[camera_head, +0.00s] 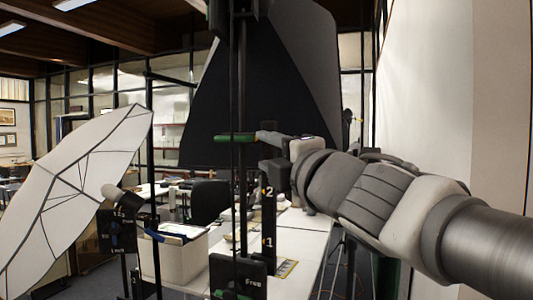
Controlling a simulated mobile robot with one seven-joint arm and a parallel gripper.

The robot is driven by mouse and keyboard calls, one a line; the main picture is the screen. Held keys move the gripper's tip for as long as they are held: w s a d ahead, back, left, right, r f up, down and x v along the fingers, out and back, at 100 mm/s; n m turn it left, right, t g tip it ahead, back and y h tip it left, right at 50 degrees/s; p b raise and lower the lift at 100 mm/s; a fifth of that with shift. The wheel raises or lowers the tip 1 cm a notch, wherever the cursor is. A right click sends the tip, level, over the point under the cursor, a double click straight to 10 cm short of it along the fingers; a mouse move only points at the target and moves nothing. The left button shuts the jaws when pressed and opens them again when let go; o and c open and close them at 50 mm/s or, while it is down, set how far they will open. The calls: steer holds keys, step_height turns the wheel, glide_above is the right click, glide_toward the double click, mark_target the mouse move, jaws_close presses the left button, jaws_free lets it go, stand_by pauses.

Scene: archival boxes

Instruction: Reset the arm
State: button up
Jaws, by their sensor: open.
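My arm reaches in from the right edge in the camera_head view, with grey and white links. It ends in my gripper (264,151), which points left at about mid-height of the picture. The gripper is open, and I see nothing held between its fingers. It is in the air above the white table (305,240), close to a dark upright pole (241,90) in the line of sight. A green bar (228,138) shows at the pole beside the fingertips; I cannot tell whether they touch.
A white umbrella (70,185) stands at left. A pale open box (172,258) sits at the lower left, beside a black marker post numbered 1 and 2 (268,215). A large black panel (285,95) stands behind. A white wall (430,100) bounds the right.

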stand_by(0.3)
steer(key=s+d+f+m+g+h+b, duration=0.1)
steer(key=s+d+f+m+g+h, duration=0.1)
steer(key=d+f+m+h, duration=0.5)
steer(key=s+d+f+m+g+h+b, duration=0.1)
steer(key=s+d+f+m+g+h, duration=0.15)
steer(key=d+f+m, duration=0.85)
steer(key=s+a+f+m+g, duration=0.2)
steer(key=s+f, duration=0.4)
steer(key=f, duration=0.3)
steer(key=s+a+f+m+g+b, duration=0.1)
steer(key=s+a+f+m+g, duration=0.1)
steer(key=s+f+m+g, duration=0.2)
steer(key=s+f+g+y, duration=0.1)
steer(key=s+f, duration=0.2)
steer(key=f, duration=0.3)
steer(key=shift+a+m+b, duration=0.2)
steer(key=shift+m+b, duration=0.1)
steer(key=shift+m, duration=0.1)
steer(key=shift+s+f+g, duration=0.1)
steer(key=shift+g, duration=0.15)
